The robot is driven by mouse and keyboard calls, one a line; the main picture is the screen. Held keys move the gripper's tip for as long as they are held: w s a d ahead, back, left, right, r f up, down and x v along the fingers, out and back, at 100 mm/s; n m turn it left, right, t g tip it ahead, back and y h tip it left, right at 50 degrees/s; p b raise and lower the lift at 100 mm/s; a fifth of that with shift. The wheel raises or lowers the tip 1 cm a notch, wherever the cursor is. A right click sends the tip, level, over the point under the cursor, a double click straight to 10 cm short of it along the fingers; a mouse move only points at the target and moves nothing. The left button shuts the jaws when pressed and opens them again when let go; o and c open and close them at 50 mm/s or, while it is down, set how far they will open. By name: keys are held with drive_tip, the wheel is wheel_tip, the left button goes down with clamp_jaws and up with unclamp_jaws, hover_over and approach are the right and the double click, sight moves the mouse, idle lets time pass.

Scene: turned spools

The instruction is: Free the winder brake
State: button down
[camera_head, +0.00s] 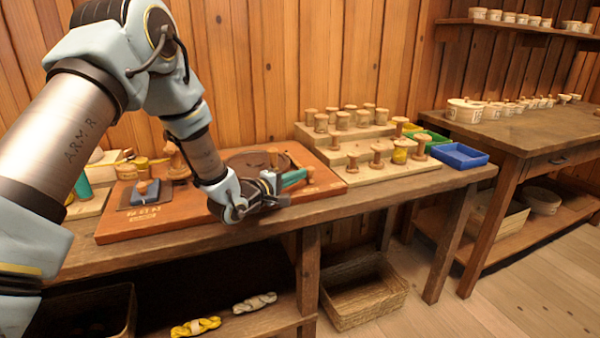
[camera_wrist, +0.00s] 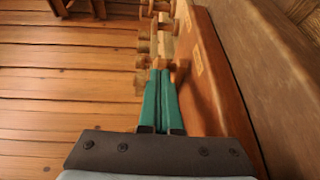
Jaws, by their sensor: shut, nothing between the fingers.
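The winder appears to be the red-brown board (camera_head: 150,222) on the bench, with a dark round disc (camera_head: 245,160) behind my arm. A blue block with a knob (camera_head: 145,191) sits on a dark plate at the board's left. I cannot tell which part is the brake. My gripper (camera_head: 303,173) is over the board's right part, its green fingers shut and empty. A small wooden peg (camera_head: 310,174) stands right by the fingertips. In the wrist view the closed fingers (camera_wrist: 160,74) end beside a wooden peg (camera_wrist: 181,72); I cannot tell whether they touch.
Wooden spools stand on a stepped rack (camera_head: 345,138) to the right. A blue tray (camera_head: 459,156) and a green tray (camera_head: 428,139) lie beyond. A second table (camera_head: 530,125) holds pots. Baskets (camera_head: 362,290) and yarn (camera_head: 195,326) lie below the bench.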

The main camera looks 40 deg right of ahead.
drive_tip(key=shift+d, duration=0.45)
